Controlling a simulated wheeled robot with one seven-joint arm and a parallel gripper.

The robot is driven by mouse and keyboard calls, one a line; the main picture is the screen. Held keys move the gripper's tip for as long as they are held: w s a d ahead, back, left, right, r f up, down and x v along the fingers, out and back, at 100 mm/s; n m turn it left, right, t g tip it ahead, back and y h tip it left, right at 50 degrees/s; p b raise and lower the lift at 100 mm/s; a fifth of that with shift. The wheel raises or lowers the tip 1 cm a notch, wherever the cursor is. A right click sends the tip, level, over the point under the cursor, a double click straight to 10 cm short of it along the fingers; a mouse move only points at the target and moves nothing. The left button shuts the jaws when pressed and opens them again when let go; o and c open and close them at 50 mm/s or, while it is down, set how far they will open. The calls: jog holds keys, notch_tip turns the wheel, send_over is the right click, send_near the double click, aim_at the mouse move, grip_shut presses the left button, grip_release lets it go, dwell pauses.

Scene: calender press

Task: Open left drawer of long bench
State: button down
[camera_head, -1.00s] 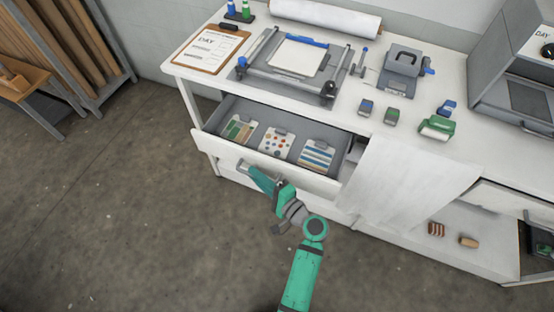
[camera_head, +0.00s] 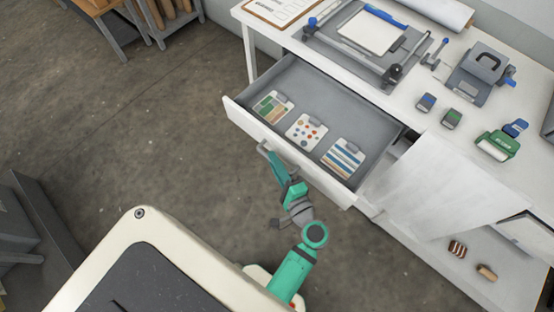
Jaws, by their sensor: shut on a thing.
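The left drawer (camera_head: 290,138) of the long white bench (camera_head: 408,102) is pulled well out, with its grey inside in view. Three patterned cards lie in it: a green and brown one (camera_head: 272,107), a dotted one (camera_head: 305,132) and a blue-striped one (camera_head: 343,158). My gripper (camera_head: 266,148) is at the outer side of the white drawer front, shut on the drawer handle (camera_head: 262,146). The green arm hides part of the lower front, and the fingertips are small in the view.
A white sheet (camera_head: 430,185) hangs over the bench edge right of the drawer. A trimmer (camera_head: 365,40), a hole punch (camera_head: 478,72) and small stamps stand on top. Below is a shelf with two small rolls (camera_head: 457,249). Open floor (camera_head: 150,130) lies left.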

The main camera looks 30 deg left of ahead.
jog(key=c, duration=1.8)
grip_release()
jog(key=v, duration=1.1)
jog(key=shift+f, duration=0.1)
jog(key=s+d+f+t+h, duration=0.3)
jog(key=s+d+f+h, duration=0.4)
jog(key=d+f+h, duration=0.4)
jog(key=s+r+n+t+h, duration=0.1)
jog(key=s+r+n, duration=0.1)
jog(key=r, duration=0.3)
jog(key=s+r+n+t+h, duration=0.1)
jog(key=r+n, duration=0.2)
jog(key=r, duration=0.2)
jog(key=s+d+r+n+t+h, duration=0.1)
jog(key=s+r+n+t, duration=0.1)
jog(key=r, duration=0.4)
jog(key=shift+s+n+h, duration=0.3)
jog(key=shift+n+h, duration=0.1)
jog(key=shift+n, duration=0.1)
